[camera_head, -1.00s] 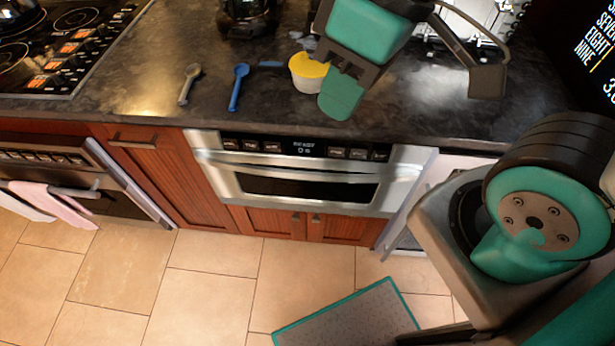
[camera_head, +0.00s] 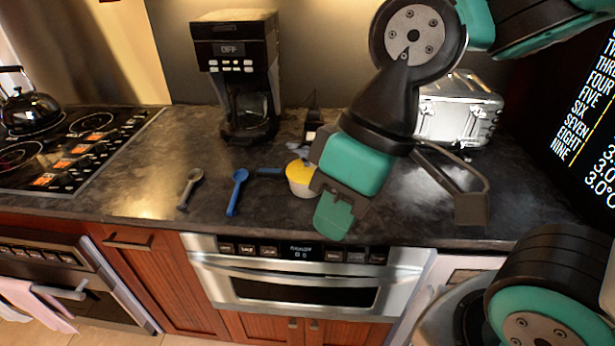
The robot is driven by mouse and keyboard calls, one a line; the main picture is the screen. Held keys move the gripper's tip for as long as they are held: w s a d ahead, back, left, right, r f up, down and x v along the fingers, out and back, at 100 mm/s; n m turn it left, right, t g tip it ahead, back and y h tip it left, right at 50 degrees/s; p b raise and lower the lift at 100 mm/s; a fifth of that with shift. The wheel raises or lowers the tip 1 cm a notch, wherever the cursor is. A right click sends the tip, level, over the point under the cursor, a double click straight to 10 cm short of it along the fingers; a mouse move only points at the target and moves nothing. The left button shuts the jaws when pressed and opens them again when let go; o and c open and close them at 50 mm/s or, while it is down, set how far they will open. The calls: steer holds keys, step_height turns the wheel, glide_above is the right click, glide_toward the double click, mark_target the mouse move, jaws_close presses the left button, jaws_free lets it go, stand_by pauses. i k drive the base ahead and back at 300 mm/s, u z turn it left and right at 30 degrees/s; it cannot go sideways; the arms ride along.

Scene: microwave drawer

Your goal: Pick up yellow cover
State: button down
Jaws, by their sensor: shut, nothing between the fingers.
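The yellow cover (camera_head: 299,170) lies on top of a small white round container (camera_head: 302,188) standing on the dark counter. My gripper (camera_head: 333,216) points down, just right of and nearer than the container in the picture. The gripper hides part of the right side of the container and cover. Its teal fingers are shut and hold nothing. Whether the gripper touches the container cannot be told from this view.
A grey spoon (camera_head: 190,189), a blue spoon (camera_head: 237,192) and a dark blue handle (camera_head: 270,172) lie left of the container. A coffee maker (camera_head: 238,75) and a toaster (camera_head: 458,110) stand behind. The microwave drawer (camera_head: 310,280) below is closed.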

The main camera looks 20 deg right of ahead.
mark_target(298, 173)
steer(key=u, duration=1)
steer(key=i, duration=0.35)
steer(key=z, duration=0.85)
